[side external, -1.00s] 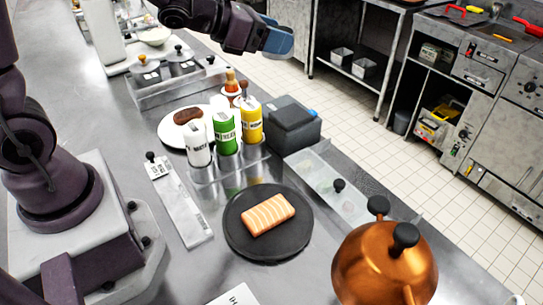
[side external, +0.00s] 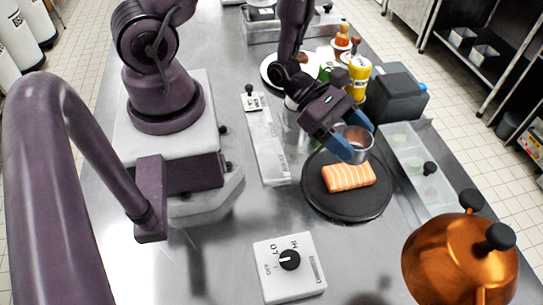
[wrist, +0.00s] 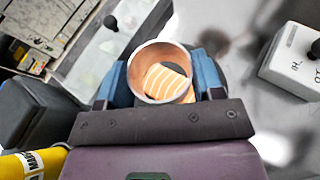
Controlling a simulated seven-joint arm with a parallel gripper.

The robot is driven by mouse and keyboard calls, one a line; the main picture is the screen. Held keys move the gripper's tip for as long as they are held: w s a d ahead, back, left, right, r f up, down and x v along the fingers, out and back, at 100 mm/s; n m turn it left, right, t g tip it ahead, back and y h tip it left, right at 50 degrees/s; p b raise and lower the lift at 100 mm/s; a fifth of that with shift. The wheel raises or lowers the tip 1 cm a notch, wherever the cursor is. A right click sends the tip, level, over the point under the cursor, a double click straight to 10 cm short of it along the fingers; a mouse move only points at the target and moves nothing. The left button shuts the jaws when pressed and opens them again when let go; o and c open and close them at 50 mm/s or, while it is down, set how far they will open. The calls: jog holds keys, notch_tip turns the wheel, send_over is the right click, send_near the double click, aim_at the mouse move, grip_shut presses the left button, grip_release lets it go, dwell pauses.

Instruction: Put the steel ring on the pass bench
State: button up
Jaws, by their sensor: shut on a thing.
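The steel ring (side external: 357,137) is a short open metal cylinder, held between the blue fingers of my gripper (side external: 353,142). It is above the far side of a dark round plate (side external: 316,194) bearing a striped salmon piece (side external: 349,177). In the wrist view the ring (wrist: 151,53) sits between both fingers of my gripper (wrist: 160,82), and the salmon shows through its opening. The ring appears raised clear of the plate; the exact height is hard to tell. The pass bench appears to be the grey steel counter (side external: 225,255) beneath everything.
A copper kettle (side external: 450,262) stands at front right. A white dial box (side external: 290,267) is at the front. A clear lidded tray (side external: 408,165), dark box (side external: 393,95) and yellow bottle (side external: 358,77) stand near the gripper.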

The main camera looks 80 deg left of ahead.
aim_at(289, 221)
jog(key=s+d+f+m+g, duration=0.1)
jog(key=s, duration=0.1)
jog(key=s+d+m+g+h, duration=0.1)
jog(key=s+d+m+g, duration=0.1)
jog(key=s, duration=0.1)
jog(key=s+d+f+m+g+h, duration=0.1)
jog(key=s, duration=0.1)
jog(key=shift+s+d+f+g, duration=0.2)
jog(key=shift+s+f+g, duration=0.1)
jog(key=shift+g, duration=0.1)
jog(key=s+d+r+m+g, duration=0.2)
jog(key=s+d+m+g, duration=0.1)
jog(key=s+m+g, duration=0.25)
jog(key=shift+n+t, duration=0.35)
jog(key=shift+n, duration=0.1)
jog(key=shift+a+f, duration=0.15)
jog(key=shift+f, duration=3.95)
jog(key=shift+f, duration=0.1)
jog(key=o, duration=0.9)
